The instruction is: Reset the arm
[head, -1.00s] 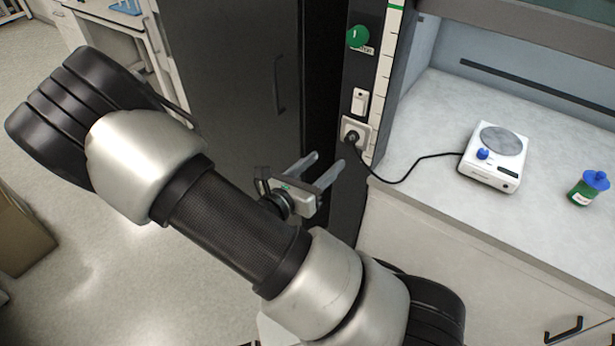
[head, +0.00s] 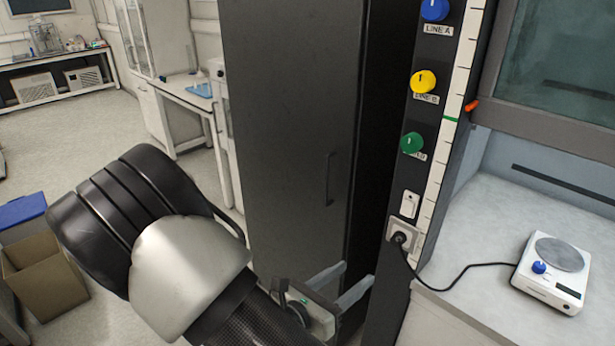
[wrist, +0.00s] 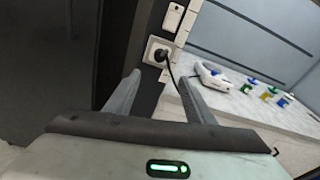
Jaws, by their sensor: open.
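My gripper (head: 342,284) is open and empty. In the head view it is at the bottom middle, in front of the dark cabinet and left of the panel post. Part of my arm hides the area below and left of it. In the wrist view, the two fingers of my gripper (wrist: 158,98) stand apart with nothing between them. Beyond them is the wall socket (wrist: 158,50) with a black plug in it. The fingers look apart from the socket and post.
The post carries blue (head: 434,9), yellow (head: 423,82) and green (head: 411,143) knobs. A white hotplate (head: 551,272) stands on the bench at right, its cable running to the socket (head: 400,238). The tall dark cabinet (head: 290,120) stands behind my arm. An open box (head: 45,275) is at left.

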